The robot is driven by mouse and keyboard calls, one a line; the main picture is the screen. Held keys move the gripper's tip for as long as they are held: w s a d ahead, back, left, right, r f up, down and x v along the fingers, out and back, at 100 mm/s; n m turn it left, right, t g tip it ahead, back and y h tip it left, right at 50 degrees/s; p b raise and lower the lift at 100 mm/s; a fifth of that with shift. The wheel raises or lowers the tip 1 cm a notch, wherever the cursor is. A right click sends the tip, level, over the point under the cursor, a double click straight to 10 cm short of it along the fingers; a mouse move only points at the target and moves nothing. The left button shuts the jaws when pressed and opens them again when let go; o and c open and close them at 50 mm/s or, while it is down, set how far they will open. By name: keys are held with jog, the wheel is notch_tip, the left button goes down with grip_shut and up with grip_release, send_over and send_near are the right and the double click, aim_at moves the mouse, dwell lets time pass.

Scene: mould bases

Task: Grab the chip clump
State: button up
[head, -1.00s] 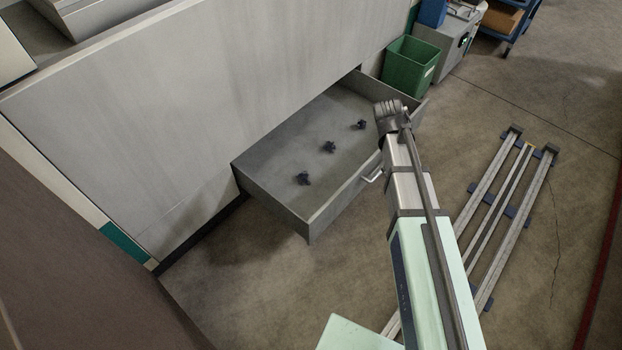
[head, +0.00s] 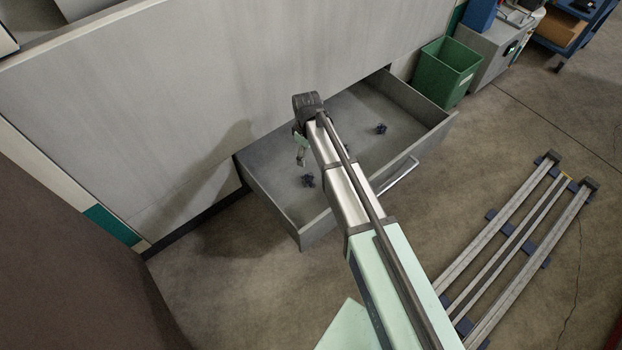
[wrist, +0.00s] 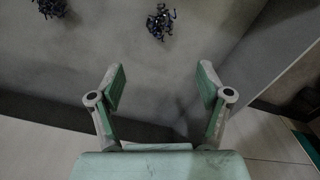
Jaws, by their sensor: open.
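Dark, spiky chip clumps lie apart on the floor of an open grey drawer (head: 268,190). In the head view one clump (head: 308,181) lies toward the near left end. Another clump (head: 381,128) lies toward the far right, and a third (head: 346,148) is mostly hidden behind my arm. My gripper (head: 301,156) is above the drawer's left part, open and empty. In the wrist view one clump (wrist: 160,21) lies ahead of the gap between my fingers (wrist: 161,72), apart from them. A second clump (wrist: 51,7) is at the top left edge.
A tall grey panel (head: 200,90) rises behind the drawer. The drawer has raised walls and a front handle (head: 400,176). A green bin (head: 445,72) stands beyond its far end. A rail frame (head: 520,240) lies on the floor at right.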

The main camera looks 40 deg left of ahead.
jog(key=b, duration=0.4)
send_near(309, 176)
notch_tip(309, 176, down, 5)
jog(key=shift+s+f, duration=0.1)
jog(key=shift+s, duration=0.05)
jog(key=shift+f+b, duration=1.45)
jog(key=shift+f, duration=1.15)
jog(key=shift+r, duration=0.1)
jog(key=c, duration=1.2)
